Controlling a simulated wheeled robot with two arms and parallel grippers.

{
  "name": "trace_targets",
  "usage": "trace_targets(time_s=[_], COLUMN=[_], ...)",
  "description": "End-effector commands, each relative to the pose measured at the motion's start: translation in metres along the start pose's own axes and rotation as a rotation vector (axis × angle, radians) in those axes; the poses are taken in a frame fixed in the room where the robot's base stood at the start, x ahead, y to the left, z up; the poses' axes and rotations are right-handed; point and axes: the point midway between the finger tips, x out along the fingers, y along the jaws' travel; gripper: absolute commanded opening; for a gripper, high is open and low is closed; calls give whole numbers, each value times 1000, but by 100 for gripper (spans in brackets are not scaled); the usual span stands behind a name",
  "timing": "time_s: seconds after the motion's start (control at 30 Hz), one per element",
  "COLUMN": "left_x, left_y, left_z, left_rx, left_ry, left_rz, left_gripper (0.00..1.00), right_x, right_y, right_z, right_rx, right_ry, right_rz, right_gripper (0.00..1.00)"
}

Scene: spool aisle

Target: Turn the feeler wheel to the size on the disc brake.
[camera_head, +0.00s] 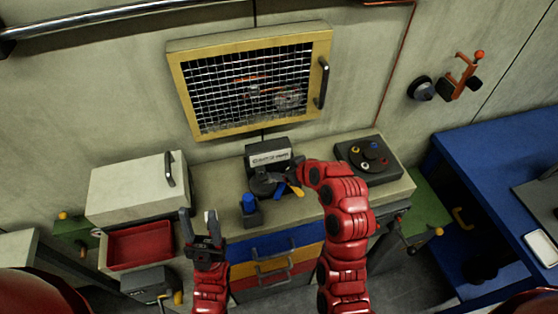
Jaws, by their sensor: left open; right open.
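A dark round wheel (264,186) lies on the counter in front of a dark block with a white label (270,159); it may be the feeler wheel. The label's lettering is too small to read surely. My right gripper (284,178) is open at the wheel's right side, partly hidden by its own wrist; I cannot tell whether it touches. Small blue and yellow pieces show beside it. My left gripper (198,222) is open and empty, in front of the counter, left of the wheel. I cannot surely identify the disc brake; a blurred round part (288,98) shows behind the mesh.
A yellow-framed mesh panel (181,80) is above the counter (222,174). A blue-topped holder (250,206) stands left of the wheel. A dark plate with coloured knobs (354,152) lies right. A white box (130,188), red tray (140,246) and blue bench (470,150) flank the counter.

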Motion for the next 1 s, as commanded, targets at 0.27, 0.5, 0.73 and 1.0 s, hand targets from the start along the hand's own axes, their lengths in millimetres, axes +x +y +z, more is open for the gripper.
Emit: trace_targets(time_s=[0.27,0.5,0.73,1.0], left_x=[0,0,0,0], left_y=[0,0,0,0], left_z=[0,0,0,0], left_rx=[0,0,0,0], left_ry=[0,0,0,0], left_rz=[0,0,0,0], left_gripper=[50,50,50,50], right_x=[2,2,2,2], right_y=[0,0,0,0], right_z=[2,2,2,2], right_rx=[0,0,0,1], right_ry=[1,1,1,1], right_rz=[0,0,0,0], right_gripper=[72,30,0,0])
